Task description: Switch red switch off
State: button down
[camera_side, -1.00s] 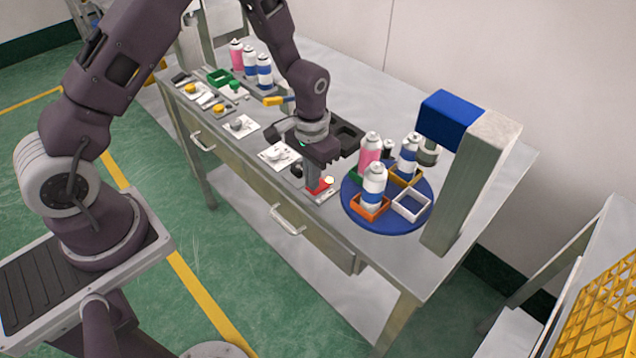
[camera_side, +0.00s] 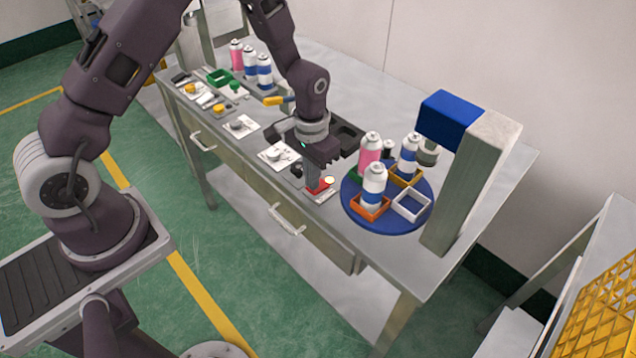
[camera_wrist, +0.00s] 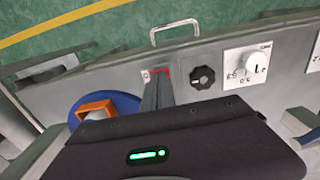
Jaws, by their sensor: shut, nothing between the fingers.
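The red switch (camera_side: 318,187) sits on a small light plate near the table's front edge, left of the blue turntable. My gripper (camera_side: 314,182) is shut and empty, pointing down with its fingertips at the red switch. In the wrist view the shut fingers (camera_wrist: 156,98) reach to the red switch (camera_wrist: 163,72) and cover much of it. Whether they touch it, and the switch's exact position, I cannot tell. A round pale lamp (camera_side: 329,180) beside the switch looks lit.
The blue turntable (camera_side: 408,222) with cans in coloured trays stands close right of my gripper. The crimping post (camera_side: 465,185) rises behind it. A black knob (camera_wrist: 203,77) and a white dial (camera_wrist: 246,64) sit beside the switch.

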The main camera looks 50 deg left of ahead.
jog(key=shift+f, duration=0.55)
notch_tip(320, 180, up, 11)
jog(key=shift+f, duration=0.15)
dwell(1.0)
jog(key=s+r+t, duration=0.2)
jog(key=s+r, duration=0.3)
jog(key=r, duration=0.3)
jog(key=s+r+t, duration=0.1)
jog(key=s+r, duration=0.4)
jog(key=r, duration=0.4)
jog(key=s+r+t, duration=0.2)
jog(key=s, duration=1.1)
jog(key=shift+a+r+t, duration=0.2)
jog(key=shift+r+t, duration=0.1)
jog(key=shift+r, duration=0.1)
